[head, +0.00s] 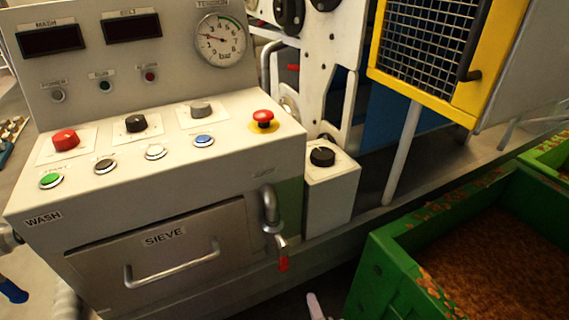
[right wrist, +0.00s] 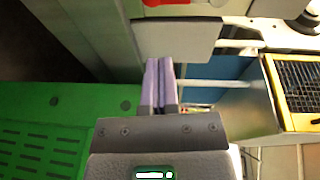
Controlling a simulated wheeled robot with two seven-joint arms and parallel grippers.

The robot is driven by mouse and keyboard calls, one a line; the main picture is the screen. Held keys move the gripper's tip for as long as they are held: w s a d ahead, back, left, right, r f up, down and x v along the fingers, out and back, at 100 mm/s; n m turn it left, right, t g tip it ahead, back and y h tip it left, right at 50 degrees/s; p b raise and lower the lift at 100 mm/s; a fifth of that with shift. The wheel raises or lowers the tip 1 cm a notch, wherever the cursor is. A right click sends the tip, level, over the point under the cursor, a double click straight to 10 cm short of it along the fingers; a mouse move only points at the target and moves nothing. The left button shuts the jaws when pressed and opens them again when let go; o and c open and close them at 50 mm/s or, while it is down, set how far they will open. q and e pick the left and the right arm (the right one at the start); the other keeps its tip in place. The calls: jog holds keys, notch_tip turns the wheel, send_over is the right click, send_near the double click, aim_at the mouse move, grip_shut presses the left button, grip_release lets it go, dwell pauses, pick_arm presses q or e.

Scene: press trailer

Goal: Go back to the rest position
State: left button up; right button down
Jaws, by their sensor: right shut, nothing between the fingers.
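My right gripper (right wrist: 159,84) shows in the right wrist view with its two pale fingers side by side, shut and empty. In the head view only a small pale fingertip of it (head: 314,304) shows at the bottom edge, below the red-tipped valve handle. It is apart from the panel and the green crate. My left gripper is not in view. The control panel (head: 230,130) stands in front of me with its buttons, knobs and gauge.
A sieve drawer (head: 200,225) with a bar handle is below the panel. A valve with a red tip (head: 283,262) sticks out beside it. A green crate (head: 380,270) of brown pulp stands at right. A yellow-framed mesh guard (head: 464,96) is at upper right.

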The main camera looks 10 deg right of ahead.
jog(key=s+d+r+n+g+h, duration=0.1)
jog(key=s+d+n+g, duration=0.2)
jog(key=s+n+g, duration=0.5)
jog(key=s+d+n+g+h, duration=0.1)
jog(key=s+d+n+g, duration=0.2)
jog(key=s+n+g, duration=0.5)
jog(key=s+d+f+n, duration=0.1)
jog(key=s+f, duration=0.2)
jog(key=f, duration=0.7)
jog(key=s+d+f+n, duration=0.1)
jog(key=s+f, duration=0.2)
jog(key=f, duration=0.7)
jog(key=s+d+f, duration=0.2)
jog(key=s+f, duration=0.1)
jog(key=s, duration=0.3)
jog(key=s+d+f+g, duration=0.1)
jog(key=s+d+f, duration=0.1)
jog(key=s+f, duration=0.2)
jog(key=s, duration=0.3)
jog(key=shift+s+f+n+h, duration=0.25)
jog(key=shift+f+n+h, duration=0.05)
jog(key=shift+d, duration=0.1)
